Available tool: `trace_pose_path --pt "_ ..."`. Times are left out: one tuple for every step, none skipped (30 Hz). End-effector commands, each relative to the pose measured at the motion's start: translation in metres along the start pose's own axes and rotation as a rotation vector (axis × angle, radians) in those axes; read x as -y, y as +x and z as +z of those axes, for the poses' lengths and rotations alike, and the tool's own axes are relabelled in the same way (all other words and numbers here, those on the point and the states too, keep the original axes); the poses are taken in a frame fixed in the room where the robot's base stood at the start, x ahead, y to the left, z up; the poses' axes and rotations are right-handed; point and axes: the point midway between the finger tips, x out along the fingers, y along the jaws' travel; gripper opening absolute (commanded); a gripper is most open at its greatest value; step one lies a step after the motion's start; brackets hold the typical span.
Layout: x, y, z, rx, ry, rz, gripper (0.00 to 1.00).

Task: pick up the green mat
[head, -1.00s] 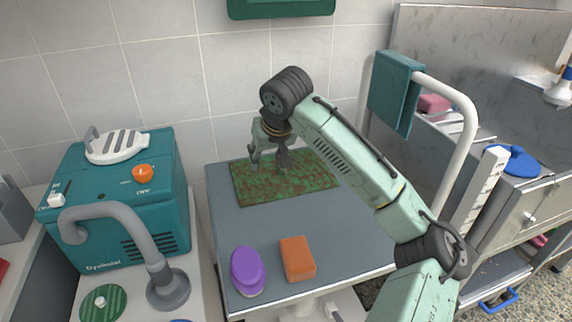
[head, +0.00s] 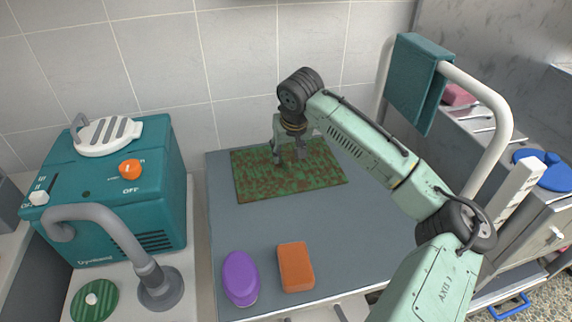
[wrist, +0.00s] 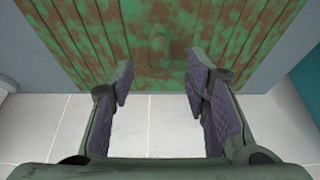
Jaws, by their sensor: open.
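The green mat (head: 255,185), mottled with brown, lies flat at the back of the grey table. In the wrist view the ribbed mat (wrist: 100,25) fills the top middle, with a small raised bump near its centre. My gripper (head: 290,156) is over the back part of the mat in the head view. In the wrist view my gripper (wrist: 160,78) is open, with its two pads apart and nothing between them. The mat's near edge in that view runs between the fingers. I cannot tell the exact height of the fingertips above the mat.
A purple oval object (head: 240,277) and an orange block (head: 296,267) sit at the table's front (head: 350,225). A teal machine (head: 110,195) stands left. A white rail with a teal towel (head: 417,80) rises at the right. A tiled wall (head: 240,55) is close behind.

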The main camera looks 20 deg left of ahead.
Motion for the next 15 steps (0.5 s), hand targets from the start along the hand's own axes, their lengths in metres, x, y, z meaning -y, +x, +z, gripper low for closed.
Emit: trace_pose_path --pt "-0.001 0.006 -0.001 0.003 0.0 0.002 0.43" --pt "-0.001 0.011 -0.001 0.003 0.0 0.001 0.43" --pt "-0.001 0.017 -0.001 0.003 0.0 0.002 0.43" --pt "-0.001 0.022 -0.001 0.002 0.001 0.0 0.43" --pt "-0.001 0.026 -0.001 0.003 0.001 0.0 0.43" --pt "0.0 0.031 -0.001 0.002 0.001 0.0 0.43" --pt "0.0 0.034 -0.001 0.002 0.001 0.0 0.43" --pt "0.0 0.036 -0.001 0.002 0.0 0.0 0.43" --pt "0.0 0.038 -0.001 0.001 0.0 0.0 0.43" --pt "0.0 0.039 -0.001 0.001 0.0 0.0 0.43" --pt "0.0 0.039 -0.001 0.0 0.0 0.0 0.43" --pt "0.0 0.04 -0.001 0.0 0.0 0.0 0.43" --pt "0.0 0.04 -0.001 0.0 0.0 0.0 0.43" --pt "0.0 0.04 -0.001 0.0 0.0 0.0 0.43" --pt "0.0 0.04 -0.001 0.0 0.0 0.0 0.43"
